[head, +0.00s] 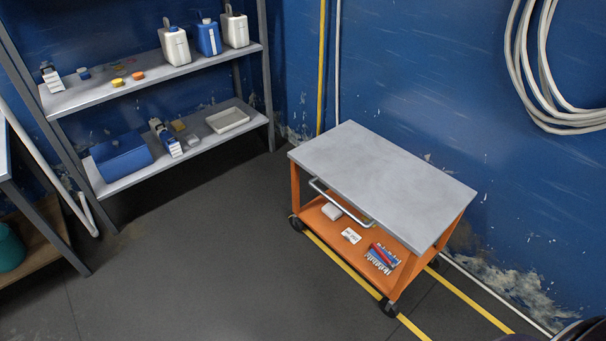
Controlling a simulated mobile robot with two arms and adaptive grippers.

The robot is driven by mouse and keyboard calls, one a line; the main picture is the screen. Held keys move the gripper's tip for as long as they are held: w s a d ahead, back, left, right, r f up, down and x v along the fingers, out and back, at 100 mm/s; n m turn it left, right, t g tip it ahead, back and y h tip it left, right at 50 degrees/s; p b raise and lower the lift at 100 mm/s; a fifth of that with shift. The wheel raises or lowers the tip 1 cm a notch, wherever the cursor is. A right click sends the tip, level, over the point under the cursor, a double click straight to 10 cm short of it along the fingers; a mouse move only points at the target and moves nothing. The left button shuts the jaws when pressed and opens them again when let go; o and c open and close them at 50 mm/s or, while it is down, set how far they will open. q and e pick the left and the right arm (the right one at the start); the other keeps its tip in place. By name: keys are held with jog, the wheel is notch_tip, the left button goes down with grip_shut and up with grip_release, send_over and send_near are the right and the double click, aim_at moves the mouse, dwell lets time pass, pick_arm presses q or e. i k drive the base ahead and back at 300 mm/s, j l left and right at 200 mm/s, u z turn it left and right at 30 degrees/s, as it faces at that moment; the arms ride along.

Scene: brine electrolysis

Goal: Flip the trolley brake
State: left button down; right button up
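The trolley (385,180) stands against the blue wall at the right of the middle. It has a bare grey top, an orange frame and lower shelf, a metal handle (341,204) on its near side and dark castors. One castor (297,223) shows at its left corner and another castor (389,307) at its near right corner. The brake is too small to make out, so its position cannot be told. Neither of my grippers is in view.
The trolley's lower shelf (388,247) holds a few small items. A grey rack (103,181) with jugs and containers stands at the left. Yellow lines (345,267) run on the floor by the trolley. Dark floor (220,260) in front is clear. Hoses (545,90) hang at upper right.

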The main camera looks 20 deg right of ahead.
aim_at(391, 265)
jog(key=k+z, duration=0.1)
jog(key=z, duration=1.15)
